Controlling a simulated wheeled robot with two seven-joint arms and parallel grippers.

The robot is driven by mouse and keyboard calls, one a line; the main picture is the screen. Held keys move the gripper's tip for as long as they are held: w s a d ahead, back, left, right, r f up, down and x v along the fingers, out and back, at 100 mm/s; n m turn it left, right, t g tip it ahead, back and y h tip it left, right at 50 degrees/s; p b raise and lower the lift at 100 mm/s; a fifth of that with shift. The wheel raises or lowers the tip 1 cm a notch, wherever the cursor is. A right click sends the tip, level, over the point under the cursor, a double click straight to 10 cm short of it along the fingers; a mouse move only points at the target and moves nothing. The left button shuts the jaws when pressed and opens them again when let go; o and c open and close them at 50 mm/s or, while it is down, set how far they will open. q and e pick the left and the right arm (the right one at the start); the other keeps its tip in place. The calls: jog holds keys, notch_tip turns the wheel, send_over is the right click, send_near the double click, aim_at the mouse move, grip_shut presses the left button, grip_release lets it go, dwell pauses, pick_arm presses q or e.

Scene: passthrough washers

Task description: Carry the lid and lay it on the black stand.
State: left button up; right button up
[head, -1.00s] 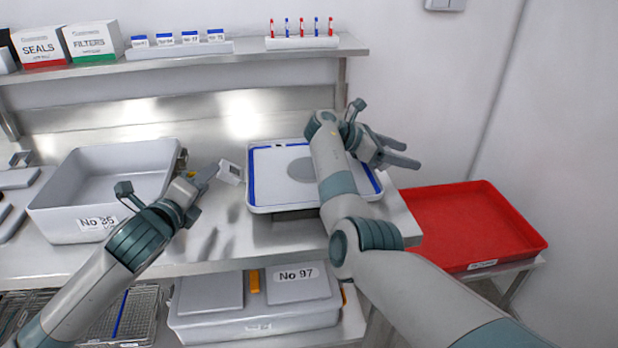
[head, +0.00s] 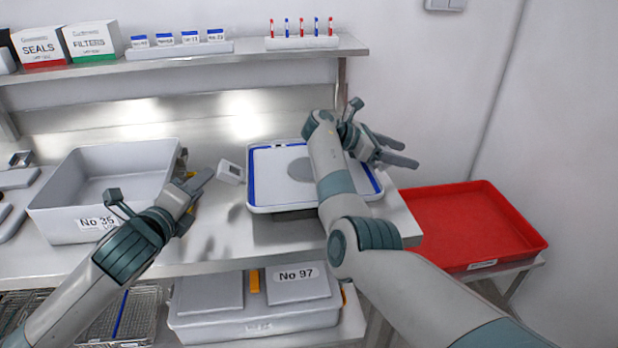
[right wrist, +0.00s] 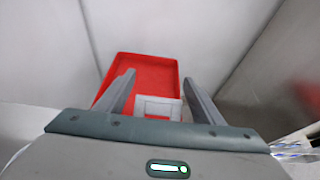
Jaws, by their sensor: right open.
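A pale flat panel with blue side strips and a grey round patch (head: 264,178), which looks like the lid, lies on the steel table right of centre. My right forearm covers part of it. A dark edge shows under its front; I cannot tell if this is the black stand. My right gripper (head: 410,153) is open and empty, above and right of the panel. In the right wrist view its fingers (right wrist: 160,90) are apart. My left gripper (head: 203,180) is left of the panel, near the grey bin; its jaw opening is unclear.
A grey bin (head: 70,225) marked No 35 stands at left. A small white device (head: 230,172) is between bin and panel. A red tray (head: 470,225) sits at right. A closed box (head: 255,325) is on the lower shelf. An upper shelf (head: 200,55) runs along the back.

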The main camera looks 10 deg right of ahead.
notch_tip(320, 180, up, 4)
send_over(361, 165)
jog(key=shift+d, duration=0.3)
jog(key=shift+a+r, duration=0.15)
jog(key=shift+a, duration=0.15)
